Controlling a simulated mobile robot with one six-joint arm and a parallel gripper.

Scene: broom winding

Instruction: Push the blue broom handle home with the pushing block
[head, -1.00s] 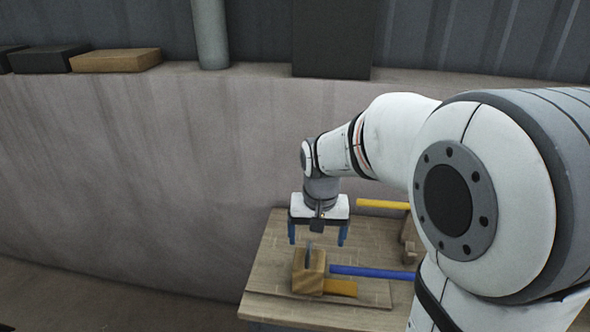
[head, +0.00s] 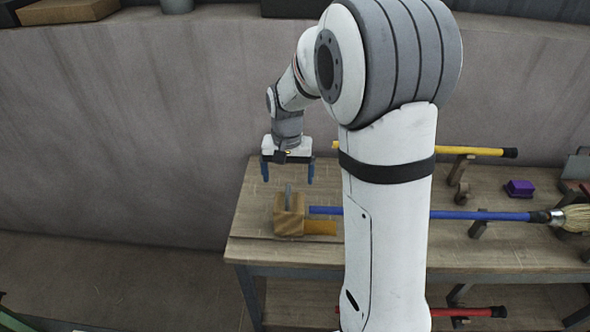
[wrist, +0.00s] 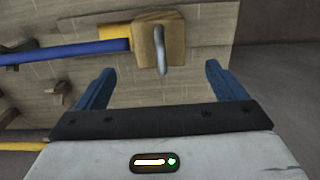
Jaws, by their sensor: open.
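The pushing block (head: 289,221) is a wooden cube with a grey upright grip on top, near the left end of the bench. The blue broom handle (head: 480,215) lies level across the bench, its left end at or just behind the block; my arm hides its middle. My gripper (head: 288,177) is open and empty, its blue fingers just behind and above the block. In the wrist view, the block (wrist: 172,42) and its grip lie ahead of the fingers, between their lines. The blue handle (wrist: 65,52) comes in from the left. Whether the handle touches the block is unclear.
An orange piece (head: 320,228) sits beside the block. A yellow handle (head: 470,150) on wooden supports lies behind. The broom's straw head (head: 574,217), a purple block (head: 519,188) and a red handle (head: 470,312) are right. The bench's left end is mostly clear.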

